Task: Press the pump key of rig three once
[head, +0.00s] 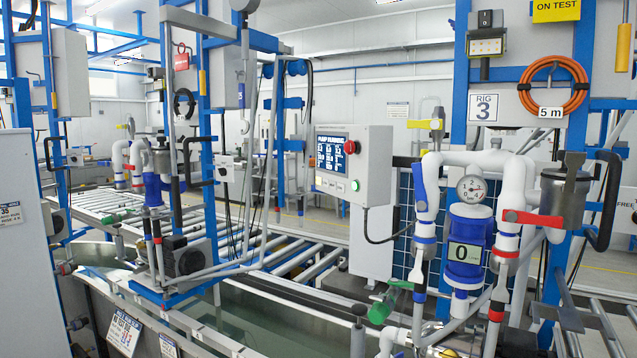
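Below the screen are a pale strip of small keys (330,183) and a round green button (355,185). Their labels cannot be read. My gripper is not in view.
Rig three's white pipes, blue canister (467,240) marked "0", gauge (472,188) and red lever (533,218) stand right of the box. A water tank (270,318) lies in front. Another pipe rig (160,190) stands left. Space directly before the box's face looks open.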

